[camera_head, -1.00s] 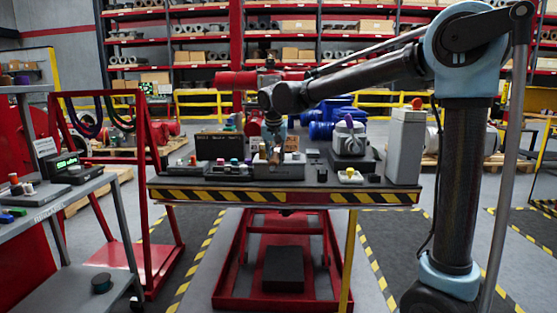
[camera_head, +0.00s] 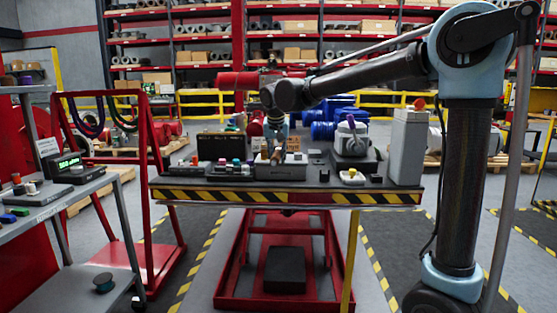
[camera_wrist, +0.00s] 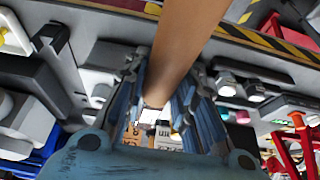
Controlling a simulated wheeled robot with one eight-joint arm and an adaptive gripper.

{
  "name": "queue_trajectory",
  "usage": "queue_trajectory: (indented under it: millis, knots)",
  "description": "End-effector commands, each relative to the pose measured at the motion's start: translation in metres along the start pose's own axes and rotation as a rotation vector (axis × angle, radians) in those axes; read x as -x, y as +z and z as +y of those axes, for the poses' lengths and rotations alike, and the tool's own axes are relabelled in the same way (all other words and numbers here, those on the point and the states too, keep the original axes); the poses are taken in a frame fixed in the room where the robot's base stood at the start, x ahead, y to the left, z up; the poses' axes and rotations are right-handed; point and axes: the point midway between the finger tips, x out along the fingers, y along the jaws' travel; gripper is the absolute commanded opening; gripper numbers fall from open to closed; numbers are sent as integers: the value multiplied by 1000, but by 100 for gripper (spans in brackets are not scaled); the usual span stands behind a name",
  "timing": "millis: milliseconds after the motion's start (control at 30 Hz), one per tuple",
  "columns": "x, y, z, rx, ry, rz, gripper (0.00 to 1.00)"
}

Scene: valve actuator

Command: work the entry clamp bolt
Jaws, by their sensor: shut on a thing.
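My gripper (camera_head: 275,155) points down at a light grey block (camera_head: 281,172) in the middle of the bench. In the wrist view my gripper's blue fingers (camera_wrist: 158,112) are shut on a smooth brown rod (camera_wrist: 185,45). The rod runs from between the fingers to the top edge, close to the camera. A small white, marked surface (camera_wrist: 150,115) shows past the fingertips. I cannot make out the entry clamp bolt; the fingers and rod hide that area. Whether the rod touches the block cannot be told.
The bench (camera_head: 200,184) has a yellow-black striped front edge. Left of the block are a tray of coloured knobs (camera_head: 232,168) and a dark case (camera_head: 218,146). To the right stand a grey machine (camera_head: 352,145) and a tall grey box (camera_head: 408,150).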

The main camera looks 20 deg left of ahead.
Motion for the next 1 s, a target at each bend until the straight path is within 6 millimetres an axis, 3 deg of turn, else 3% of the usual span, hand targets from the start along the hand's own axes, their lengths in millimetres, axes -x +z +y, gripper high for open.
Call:
queue_trajectory:
  millis: [1000]
  knots:
    - [29, -12, 0, 1, -1, -1, 0]
